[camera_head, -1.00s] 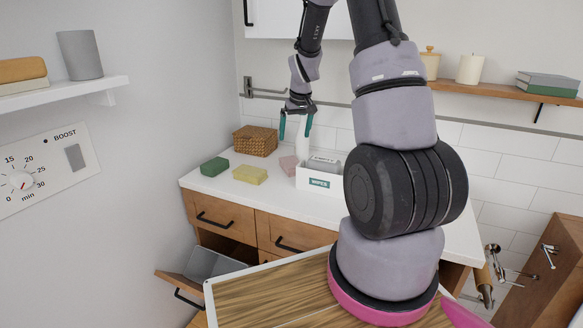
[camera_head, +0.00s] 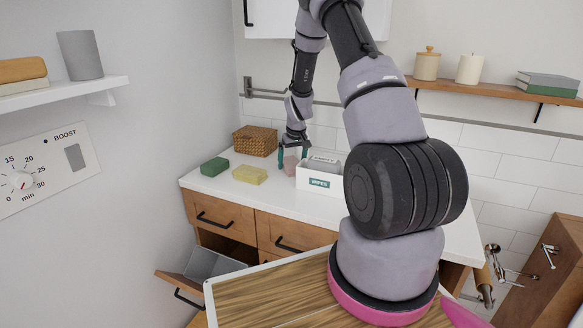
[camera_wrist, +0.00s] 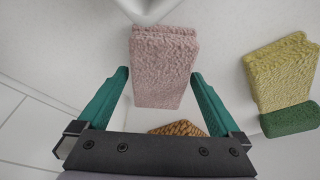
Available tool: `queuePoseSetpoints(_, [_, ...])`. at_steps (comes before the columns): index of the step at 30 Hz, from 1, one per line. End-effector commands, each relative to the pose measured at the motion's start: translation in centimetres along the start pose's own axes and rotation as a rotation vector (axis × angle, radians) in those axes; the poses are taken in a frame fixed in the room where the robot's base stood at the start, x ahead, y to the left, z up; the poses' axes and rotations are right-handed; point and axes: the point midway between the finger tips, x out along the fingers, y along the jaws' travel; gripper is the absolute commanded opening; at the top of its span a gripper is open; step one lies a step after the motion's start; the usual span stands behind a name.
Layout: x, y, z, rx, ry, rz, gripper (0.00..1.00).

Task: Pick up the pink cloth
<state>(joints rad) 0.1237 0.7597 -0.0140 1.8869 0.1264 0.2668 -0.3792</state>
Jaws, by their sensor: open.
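The pink cloth (camera_wrist: 163,65) is a fuzzy folded block on the white counter (camera_head: 215,181). In the head view the pink cloth (camera_head: 290,165) shows between the fingers, left of the wipes box. My gripper (camera_head: 293,155) has come down over it from above. In the wrist view my gripper (camera_wrist: 160,78) is open, with one teal finger on each side of the cloth's near end. A small gap seems to show at each side. Whether the fingers touch the counter cannot be told.
A white wipes box (camera_head: 319,182) stands right of the cloth. A yellow cloth (camera_head: 250,175) and a green cloth (camera_head: 214,167) lie to the left. A wicker basket (camera_head: 255,141) stands behind. A drawer (camera_head: 205,262) below is open.

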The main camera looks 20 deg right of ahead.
Motion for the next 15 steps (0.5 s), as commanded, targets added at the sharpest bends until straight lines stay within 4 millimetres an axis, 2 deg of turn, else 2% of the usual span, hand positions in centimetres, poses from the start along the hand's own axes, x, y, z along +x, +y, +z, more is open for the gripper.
queuePoseSetpoints(3, [0.63,0.0,0.0,0.001,0.0,0.0,1.0])
queuePoseSetpoints(9, [0.63,0.01,0.0,0.001,0.001,0.0,1.0])
queuePoseSetpoints(11, [0.63,0.01,0.0,0.001,0.001,0.0,0.77])
queuePoseSetpoints(12, [0.62,0.01,0.0,0.001,0.001,0.0,0.62])
queuePoseSetpoints(15, [0.62,0.01,0.0,0.001,0.0,0.0,0.3])
